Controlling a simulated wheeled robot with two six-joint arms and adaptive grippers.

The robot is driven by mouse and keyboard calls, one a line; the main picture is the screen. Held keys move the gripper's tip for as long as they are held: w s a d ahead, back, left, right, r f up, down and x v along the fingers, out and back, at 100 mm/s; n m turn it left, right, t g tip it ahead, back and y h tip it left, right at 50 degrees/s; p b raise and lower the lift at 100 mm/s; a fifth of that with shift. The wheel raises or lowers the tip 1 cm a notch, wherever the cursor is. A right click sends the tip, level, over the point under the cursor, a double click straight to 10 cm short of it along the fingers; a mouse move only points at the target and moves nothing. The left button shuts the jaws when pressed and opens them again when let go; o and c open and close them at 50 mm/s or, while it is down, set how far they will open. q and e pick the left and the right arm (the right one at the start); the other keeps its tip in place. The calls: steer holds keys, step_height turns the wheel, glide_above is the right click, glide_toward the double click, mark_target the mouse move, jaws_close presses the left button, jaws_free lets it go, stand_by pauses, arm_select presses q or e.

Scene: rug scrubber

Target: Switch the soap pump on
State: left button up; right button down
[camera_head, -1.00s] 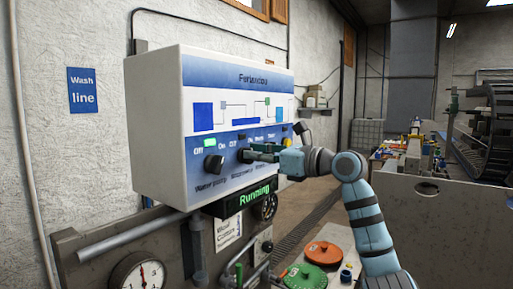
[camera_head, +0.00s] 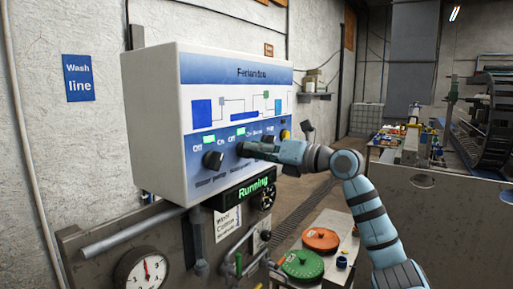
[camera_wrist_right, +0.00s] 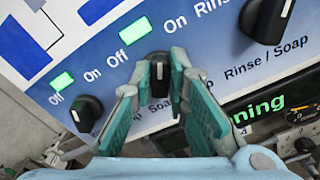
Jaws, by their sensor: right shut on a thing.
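The white and blue control panel (camera_head: 245,100) hangs on the wall. Its soap pump knob (camera_wrist_right: 157,68) is black and sits between the two teal fingertips in the wrist view. My right gripper (camera_wrist_right: 160,75) is shut on this knob; in the head view the gripper (camera_head: 243,150) reaches the panel from the right and mostly hides the knob. A lit green lamp (camera_wrist_right: 133,32) sits above the knob, between Off and On. My left gripper is not in view.
The water pump knob (camera_head: 213,160) is left of the held knob, with a lit green lamp (camera_head: 209,138). A Rinse / Soap knob (camera_wrist_right: 268,18) is to its right. A green "Running" display (camera_head: 240,193) hangs below. Pipes and a gauge (camera_head: 143,270) are at lower left.

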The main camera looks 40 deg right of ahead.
stand_by(0.3)
steer(key=c, duration=1.6)
jaws_free()
steer(key=shift+o, duration=0.2)
step_height(320, 180, up, 9)
steer(key=shift+r, duration=0.1)
steer(key=shift+a+r, duration=0.1)
steer(key=shift+r, duration=0.3)
